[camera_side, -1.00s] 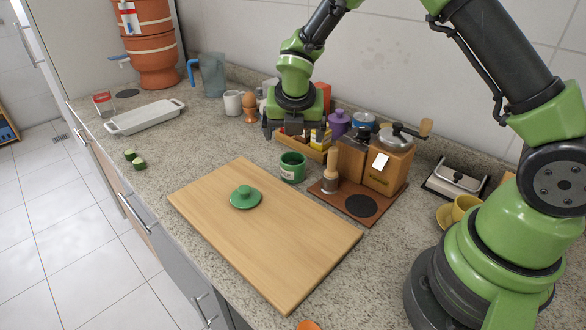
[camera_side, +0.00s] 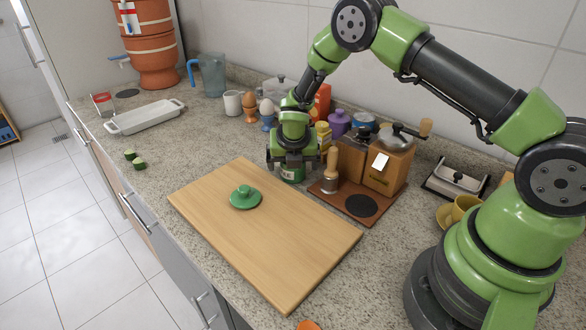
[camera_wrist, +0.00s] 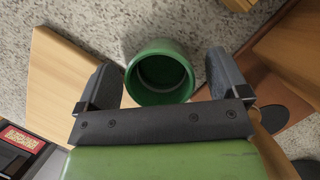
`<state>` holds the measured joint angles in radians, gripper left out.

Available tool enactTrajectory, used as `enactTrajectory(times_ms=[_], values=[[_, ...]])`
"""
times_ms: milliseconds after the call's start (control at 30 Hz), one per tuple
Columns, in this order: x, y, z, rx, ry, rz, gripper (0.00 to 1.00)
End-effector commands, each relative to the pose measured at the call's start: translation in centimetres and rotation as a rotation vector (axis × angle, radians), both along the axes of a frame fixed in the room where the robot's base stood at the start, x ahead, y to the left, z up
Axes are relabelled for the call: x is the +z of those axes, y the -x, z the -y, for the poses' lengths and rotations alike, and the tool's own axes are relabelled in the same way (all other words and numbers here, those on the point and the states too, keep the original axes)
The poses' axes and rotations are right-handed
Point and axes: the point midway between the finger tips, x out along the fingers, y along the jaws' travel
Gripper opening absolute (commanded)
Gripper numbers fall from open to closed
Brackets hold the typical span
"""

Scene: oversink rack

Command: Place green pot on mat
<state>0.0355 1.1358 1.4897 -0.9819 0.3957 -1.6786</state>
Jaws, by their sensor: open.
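The green pot (camera_side: 292,175) stands on the counter beyond the cutting board, mostly covered by my gripper in the side view. In the wrist view the green pot (camera_wrist: 150,95) shows its round open rim and empty-looking inside. My gripper (camera_side: 291,167) is over the pot, pointing down. In the wrist view my gripper (camera_wrist: 163,76) is open, one finger on each side of the pot, with gaps visible. A dark round mat (camera_side: 361,205) lies bare on a brown board to the right. A green lid (camera_side: 245,199) lies on the cutting board.
The wooden cutting board (camera_side: 285,250) fills the front counter. A wooden-handled tamper (camera_side: 331,172) stands close right of my gripper, with a coffee grinder (camera_side: 388,165) behind. Egg cups and jars line the wall. A white tray (camera_side: 145,117) sits at the far left.

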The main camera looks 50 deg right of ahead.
Motion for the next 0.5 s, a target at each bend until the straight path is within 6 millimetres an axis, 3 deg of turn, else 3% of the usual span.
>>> enactTrajectory(times_ms=[133,400,500], values=[[0.04,-0.01,0.0,0.0,0.0,0.0,0.93],[0.06,0.0,-0.02,0.0,0.0,0.0,0.34],[0.09,-0.02,-0.02,0.0,0.0,0.001,0.3]])
